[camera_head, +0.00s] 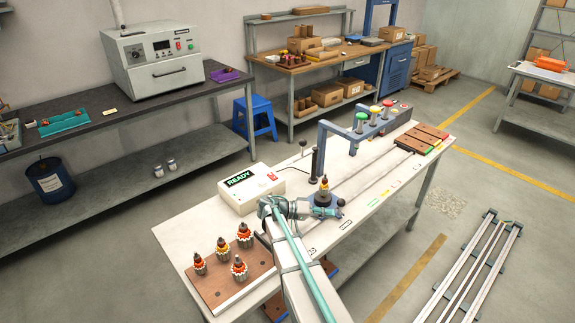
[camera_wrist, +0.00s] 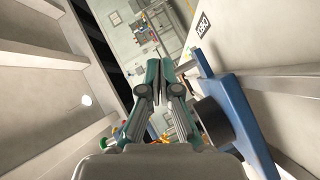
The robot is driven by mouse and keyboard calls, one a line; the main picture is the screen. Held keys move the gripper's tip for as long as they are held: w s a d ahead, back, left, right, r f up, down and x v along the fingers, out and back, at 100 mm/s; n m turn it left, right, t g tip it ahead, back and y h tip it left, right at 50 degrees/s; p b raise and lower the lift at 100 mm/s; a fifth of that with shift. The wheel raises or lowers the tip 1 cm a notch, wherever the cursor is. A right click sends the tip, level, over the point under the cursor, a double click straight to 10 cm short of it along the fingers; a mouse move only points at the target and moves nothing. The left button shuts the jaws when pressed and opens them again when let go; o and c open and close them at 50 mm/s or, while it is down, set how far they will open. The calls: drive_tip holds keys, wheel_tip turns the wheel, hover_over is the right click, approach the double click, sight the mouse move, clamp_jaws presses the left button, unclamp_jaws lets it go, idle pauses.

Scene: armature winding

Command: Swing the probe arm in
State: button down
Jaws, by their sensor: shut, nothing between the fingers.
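My gripper (camera_head: 337,211) is low over the front edge of the white bench, its fingers pointing right. In the wrist view its teal fingers (camera_wrist: 160,66) are together and empty. Just behind it stands a blue fixture (camera_head: 322,199) with an armature (camera_head: 324,184) upright on it. A blue bracket (camera_wrist: 238,112) with a dark cylinder is close at the right of the fingers in the wrist view; contact cannot be told. A black upright post (camera_head: 315,161) stands behind the fixture, beside the tester box (camera_head: 250,189) reading READY. I cannot make out a probe arm with certainty.
A wooden board (camera_head: 221,283) with several armatures is at the bench's left end. A blue-grey frame (camera_head: 341,128) with coloured-topped posts stands farther back. A brown slotted tray (camera_head: 424,137) is at the far right end. The bench between is mostly clear.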

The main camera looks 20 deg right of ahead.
drive_tip(key=w+a+r+n+t+h+b, duration=0.1)
drive_tip(key=w+a+r+n+t+b, duration=0.1)
drive_tip(key=w+a, duration=0.3)
drive_tip(key=w+a+r+n+t+b, duration=0.2)
drive_tip(key=w+a+r, duration=0.3)
drive_tip(key=w, duration=0.8)
drive_tip(key=w+a+r+n+t+h+b, duration=0.1)
drive_tip(key=w+a, duration=0.4)
drive_tip(key=w, duration=0.5)
wheel_tip(320, 180, up, 3)
drive_tip(key=shift+a+f+n+t+h+b, duration=0.15)
drive_tip(key=shift+n+t+h+b, duration=0.25)
drive_tip(key=shift+n+b, duration=0.65)
drive_tip(key=s+d+f+p, duration=0.1)
drive_tip(key=s+d+p, duration=0.2)
drive_tip(key=d, duration=0.8)
drive_tip(key=shift+p, duration=0.85)
drive_tip(key=shift+f, duration=0.15)
